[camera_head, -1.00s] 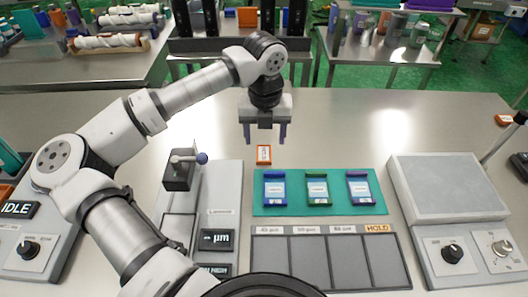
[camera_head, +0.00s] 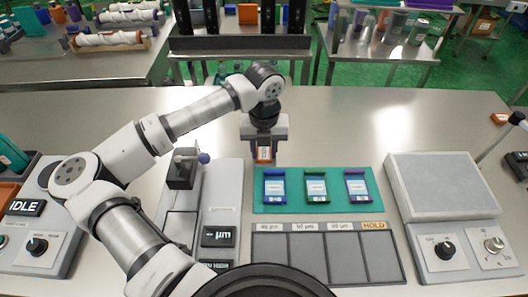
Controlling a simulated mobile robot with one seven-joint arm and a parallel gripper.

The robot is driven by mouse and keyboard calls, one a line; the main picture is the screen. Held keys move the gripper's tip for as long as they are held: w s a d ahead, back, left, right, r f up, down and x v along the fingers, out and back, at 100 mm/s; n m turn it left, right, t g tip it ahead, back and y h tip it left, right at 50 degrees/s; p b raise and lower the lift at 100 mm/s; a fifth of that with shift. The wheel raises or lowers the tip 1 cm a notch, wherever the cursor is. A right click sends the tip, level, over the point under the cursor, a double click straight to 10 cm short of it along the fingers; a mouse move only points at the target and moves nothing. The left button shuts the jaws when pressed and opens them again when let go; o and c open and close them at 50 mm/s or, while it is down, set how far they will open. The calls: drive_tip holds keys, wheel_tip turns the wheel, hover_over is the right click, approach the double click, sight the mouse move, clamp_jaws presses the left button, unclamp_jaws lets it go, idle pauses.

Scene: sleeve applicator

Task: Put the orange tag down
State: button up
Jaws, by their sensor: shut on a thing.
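The orange tag (camera_head: 264,155) is a small orange-edged piece with a white label. It is between the fingertips of my gripper (camera_head: 264,158), just behind the green mat (camera_head: 313,209). My gripper points down and is shut on the tag. Whether the tag touches the table (camera_head: 330,130) or hangs a little above it cannot be told.
The mat holds three labelled packets, blue (camera_head: 275,186), green (camera_head: 316,186) and purple (camera_head: 357,186). In front lies a grey tray with a HOLD slot (camera_head: 378,258). A grey Lameter device (camera_head: 222,185) stands left, a boxy console (camera_head: 440,185) right. The table behind is clear.

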sight(264, 154)
drive_tip(key=shift+c, duration=1.2)
wheel_tip(264, 154, up, 20)
drive_tip(key=b, duration=0.3)
drive_tip(key=shift+b, duration=0.4)
